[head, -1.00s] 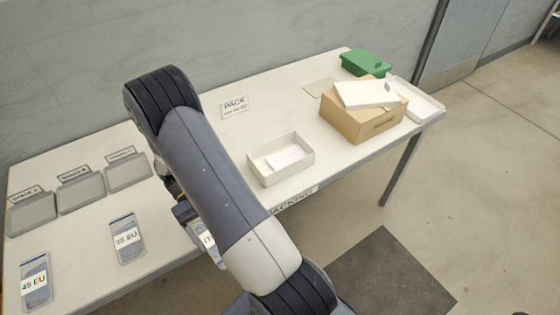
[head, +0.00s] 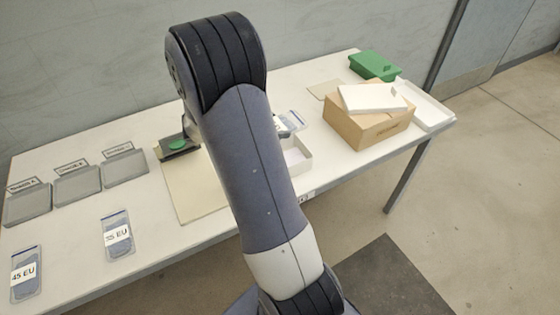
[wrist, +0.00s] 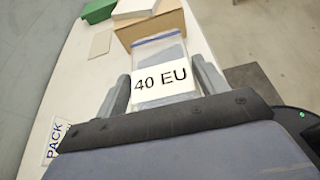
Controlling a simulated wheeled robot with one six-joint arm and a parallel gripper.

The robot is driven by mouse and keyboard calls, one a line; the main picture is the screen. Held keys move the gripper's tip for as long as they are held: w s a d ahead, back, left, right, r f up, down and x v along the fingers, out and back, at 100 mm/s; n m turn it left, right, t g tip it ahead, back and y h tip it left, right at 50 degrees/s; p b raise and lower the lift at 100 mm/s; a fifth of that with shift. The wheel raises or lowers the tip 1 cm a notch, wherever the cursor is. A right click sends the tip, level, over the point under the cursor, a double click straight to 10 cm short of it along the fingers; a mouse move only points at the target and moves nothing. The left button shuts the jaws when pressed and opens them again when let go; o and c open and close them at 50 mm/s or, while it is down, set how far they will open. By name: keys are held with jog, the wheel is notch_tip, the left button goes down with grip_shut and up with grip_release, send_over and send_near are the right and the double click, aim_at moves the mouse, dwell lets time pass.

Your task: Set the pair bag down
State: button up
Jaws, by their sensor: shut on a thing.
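The pair bag (wrist: 160,52), a clear bag with a white "40 EU" label, is between the two fingers of my gripper (wrist: 162,82) in the wrist view. My gripper is shut on it. In the head view, part of the bag (head: 290,122) shows past my arm, at the back of an open white box (head: 303,172). I cannot tell its height there or whether it touches the box. My arm hides my gripper and much of the box in the head view.
A brown carton (head: 375,128) with a white lid (head: 372,97) stands right of the box, near a green box (head: 374,66) and white tray (head: 432,112). Bags marked 45 EU (head: 26,274) and 35 EU (head: 117,236) lie left, before grey bins (head: 77,187). A PACK sign (wrist: 54,142) stands nearby.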

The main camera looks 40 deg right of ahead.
notch_tip(320, 180, down, 9)
jog(key=shift+f, duration=0.2)
dwell(0.3)
jog(key=shift+f+b, duration=0.65)
jog(key=o, duration=1.1)
jog(key=shift+o, duration=0.2)
jog(key=shift+r, duration=0.1)
jog(key=shift+r+p, duration=0.5)
jog(key=shift+p, duration=0.05)
jog(key=v, duration=1.2)
jog(key=shift+b, duration=0.35)
